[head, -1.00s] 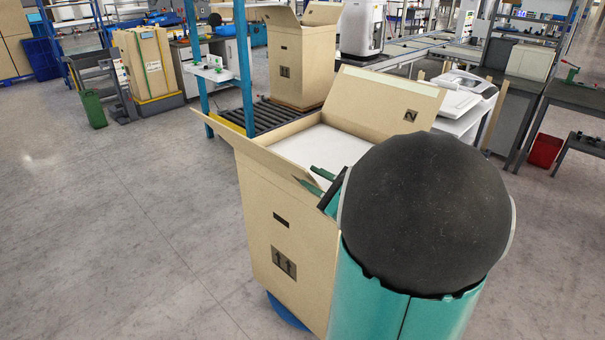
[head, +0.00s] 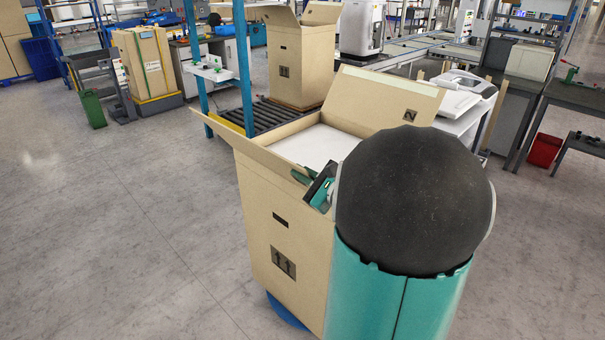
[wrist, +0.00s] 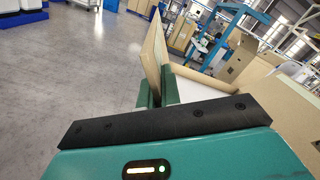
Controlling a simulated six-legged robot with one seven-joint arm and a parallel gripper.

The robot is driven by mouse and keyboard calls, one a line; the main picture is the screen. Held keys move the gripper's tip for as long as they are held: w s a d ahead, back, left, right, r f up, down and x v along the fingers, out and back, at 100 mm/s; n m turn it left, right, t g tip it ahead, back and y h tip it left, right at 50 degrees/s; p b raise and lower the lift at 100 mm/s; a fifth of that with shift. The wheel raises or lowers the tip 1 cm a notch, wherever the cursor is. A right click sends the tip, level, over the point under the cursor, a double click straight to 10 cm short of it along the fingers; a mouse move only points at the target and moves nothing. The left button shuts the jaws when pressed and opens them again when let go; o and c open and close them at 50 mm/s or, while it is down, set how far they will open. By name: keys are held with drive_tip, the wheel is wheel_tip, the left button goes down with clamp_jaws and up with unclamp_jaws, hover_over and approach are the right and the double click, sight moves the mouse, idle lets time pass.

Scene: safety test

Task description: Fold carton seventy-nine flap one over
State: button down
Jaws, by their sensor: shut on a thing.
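The tan carton (head: 290,235) stands open in the head view, with a pale surface inside near its top. Its left flap (head: 245,142) slants outward; its back flap (head: 385,95) stands raised and leans away. My gripper (head: 300,176) is at the near right end of the left flap, partly hidden by my arm. In the wrist view, the green fingers of my gripper (wrist: 156,92) are on both sides of the flap (wrist: 154,50), shut on it near its end. The rest of the carton top (wrist: 255,87) lies to the right.
A second open carton (head: 300,60) stands behind on the roller conveyor (head: 270,116). A blue post (head: 243,70) rises close behind the carton. A white device (head: 462,92) sits on a table to the right. The floor at left is clear.

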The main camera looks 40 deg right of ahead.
drive_tip(key=shift+d+r+m, duration=0.45)
drive_tip(key=shift+d+m, duration=0.05)
drive_tip(key=shift+d, duration=0.25)
drive_tip(key=d+r+m, duration=0.2)
drive_tip(key=d+m, duration=0.8)
drive_tip(key=d, duration=0.8)
drive_tip(key=d+f+m, duration=1.1)
drive_tip(key=d+f, duration=0.1)
drive_tip(key=f, duration=0.3)
drive_tip(key=shift+w+d, duration=0.4)
